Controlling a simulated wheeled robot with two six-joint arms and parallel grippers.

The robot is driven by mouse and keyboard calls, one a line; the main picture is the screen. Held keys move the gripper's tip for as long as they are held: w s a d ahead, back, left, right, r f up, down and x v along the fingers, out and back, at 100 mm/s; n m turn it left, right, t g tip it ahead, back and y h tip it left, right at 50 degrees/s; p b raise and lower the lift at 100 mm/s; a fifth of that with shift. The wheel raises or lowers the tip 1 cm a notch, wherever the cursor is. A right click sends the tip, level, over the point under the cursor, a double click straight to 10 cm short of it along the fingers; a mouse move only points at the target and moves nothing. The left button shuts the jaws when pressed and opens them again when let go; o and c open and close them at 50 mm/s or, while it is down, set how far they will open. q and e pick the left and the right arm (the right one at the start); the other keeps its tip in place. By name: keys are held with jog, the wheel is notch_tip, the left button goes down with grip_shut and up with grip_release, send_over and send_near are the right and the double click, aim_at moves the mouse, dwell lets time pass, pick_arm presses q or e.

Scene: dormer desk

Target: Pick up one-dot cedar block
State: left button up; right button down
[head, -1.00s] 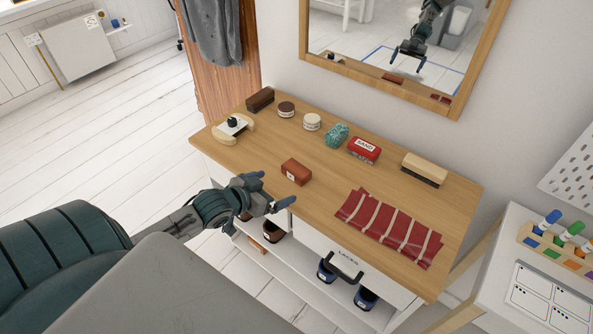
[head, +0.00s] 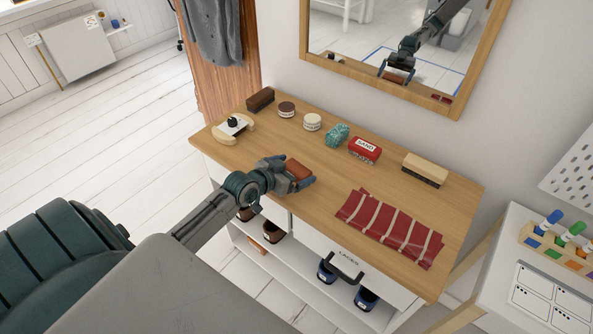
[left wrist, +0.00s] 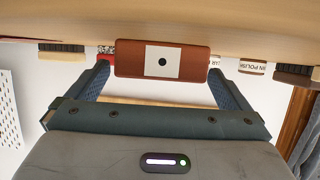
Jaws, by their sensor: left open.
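The one-dot cedar block (head: 297,168) is a reddish-brown block lying on the wooden desk top. In the left wrist view the block (left wrist: 190,63) shows a white label with one black dot facing the camera. My left gripper (head: 288,174) is at the block, with a finger on either side of it. In the left wrist view the fingers of my left gripper (left wrist: 160,85) stand apart, with the block between or just beyond their tips. Contact cannot be told. The gripper hides part of the block in the head view. My right gripper is not in view.
The desk top (head: 330,195) also holds a red striped cloth (head: 390,227), a red tin (head: 364,150), a teal lump (head: 337,135), a brush (head: 424,170), round tins (head: 312,122) and a dark brush (head: 260,99). A mirror (head: 453,105) hangs behind. Bare wood surrounds the block.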

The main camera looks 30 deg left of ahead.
pick_arm(q)
jog(key=shift+x, duration=0.85)
jog(key=shift+s, duration=0.1)
jog(key=c, duration=1)
